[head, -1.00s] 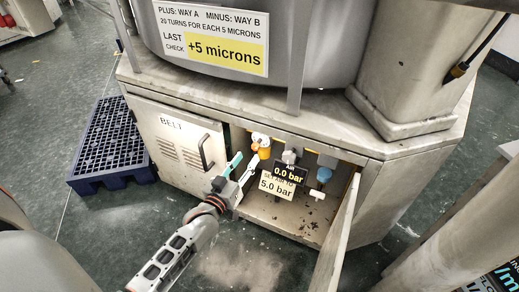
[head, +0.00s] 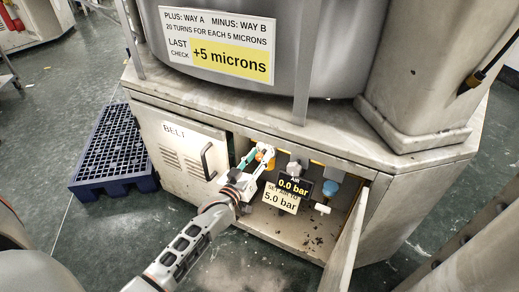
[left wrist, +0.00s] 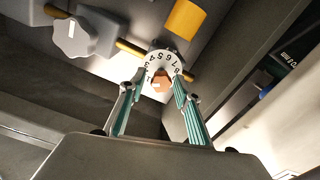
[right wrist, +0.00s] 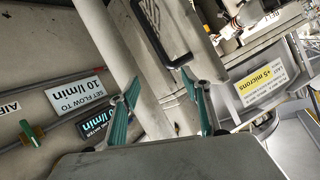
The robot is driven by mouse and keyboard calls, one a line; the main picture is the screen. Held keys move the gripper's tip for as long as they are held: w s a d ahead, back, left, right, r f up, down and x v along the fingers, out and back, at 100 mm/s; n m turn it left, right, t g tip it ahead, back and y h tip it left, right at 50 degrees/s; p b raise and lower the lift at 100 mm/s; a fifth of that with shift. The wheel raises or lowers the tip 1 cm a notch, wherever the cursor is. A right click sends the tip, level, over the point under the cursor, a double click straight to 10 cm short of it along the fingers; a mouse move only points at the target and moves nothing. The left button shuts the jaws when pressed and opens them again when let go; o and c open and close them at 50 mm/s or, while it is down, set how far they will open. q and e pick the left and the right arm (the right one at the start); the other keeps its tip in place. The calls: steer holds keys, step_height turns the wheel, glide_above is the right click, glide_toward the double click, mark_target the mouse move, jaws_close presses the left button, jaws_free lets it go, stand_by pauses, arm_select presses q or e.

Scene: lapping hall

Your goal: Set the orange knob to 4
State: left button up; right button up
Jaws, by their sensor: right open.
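The orange knob (left wrist: 160,83) is a small orange piece on a white dial ring (left wrist: 164,58) with black numerals in the left wrist view. Which numeral it points to is too small to tell. In the head view orange shows at the fittings inside the open cabinet (head: 268,164), partly behind my left gripper (head: 258,158). In the left wrist view my left gripper (left wrist: 158,80) is open, its teal fingers on either side of the dial; contact is not clear. My right gripper (right wrist: 160,80) is open and empty in the right wrist view, away from the knob.
The BELT door (head: 185,150) is left, an open door (head: 345,240) right. A blue pallet (head: 108,155) lies on the floor.

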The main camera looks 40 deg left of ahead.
arm_select(q)
steer(key=shift+f, duration=0.1)
jaws_close()
